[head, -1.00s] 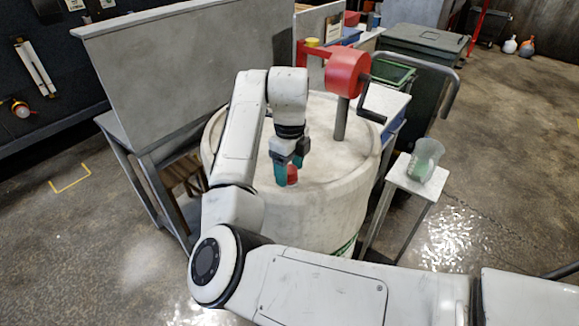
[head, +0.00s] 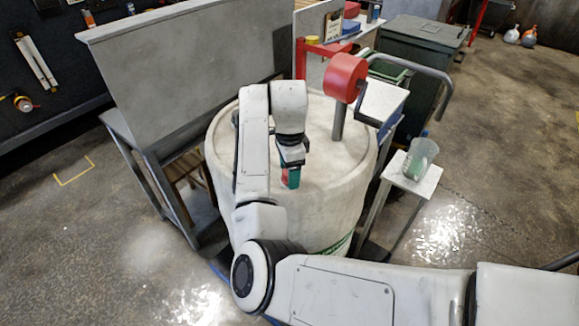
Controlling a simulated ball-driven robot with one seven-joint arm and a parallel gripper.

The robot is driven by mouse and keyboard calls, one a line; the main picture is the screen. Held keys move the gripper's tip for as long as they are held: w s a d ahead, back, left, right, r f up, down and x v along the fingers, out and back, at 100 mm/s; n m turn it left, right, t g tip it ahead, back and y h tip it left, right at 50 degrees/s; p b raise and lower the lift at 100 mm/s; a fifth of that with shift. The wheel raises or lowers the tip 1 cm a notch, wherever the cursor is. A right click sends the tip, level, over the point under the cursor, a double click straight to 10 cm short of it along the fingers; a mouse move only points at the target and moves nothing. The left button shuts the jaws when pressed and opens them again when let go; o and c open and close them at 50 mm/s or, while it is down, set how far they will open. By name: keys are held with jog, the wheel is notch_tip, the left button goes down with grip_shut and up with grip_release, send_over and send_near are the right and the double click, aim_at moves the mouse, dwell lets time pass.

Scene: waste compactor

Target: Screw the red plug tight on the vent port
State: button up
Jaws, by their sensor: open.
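The red plug (head: 285,177) shows as a small red patch at my gripper, low on the near part of the drum's top. My gripper (head: 291,178) points down there with its teal fingertips beside the plug. The fingers are open, with no clear grip on the plug. The vent port is hidden under the plug and fingers, so I cannot tell how the plug sits on it. The pale drum (head: 335,200) stands upright below my arm.
A red cylinder with a crank (head: 345,77) rises on a grey post from the drum's right side. A small white stand (head: 412,178) at the right holds a clear beaker (head: 420,158). A grey panel (head: 190,75) stands behind at left.

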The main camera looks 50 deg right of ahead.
jog(key=n, duration=0.4)
jog(key=shift+n, duration=0.4)
jog(key=n, duration=0.5)
jog(key=shift+n, duration=0.4)
jog(key=c, duration=1.1)
jog(key=m, duration=0.5)
jog(key=shift+c, duration=0.4)
jog(key=shift+m, duration=0.3)
jog(key=m, duration=0.4)
jog(key=shift+m+b, duration=0.35)
jog(key=shift+m, duration=0.05)
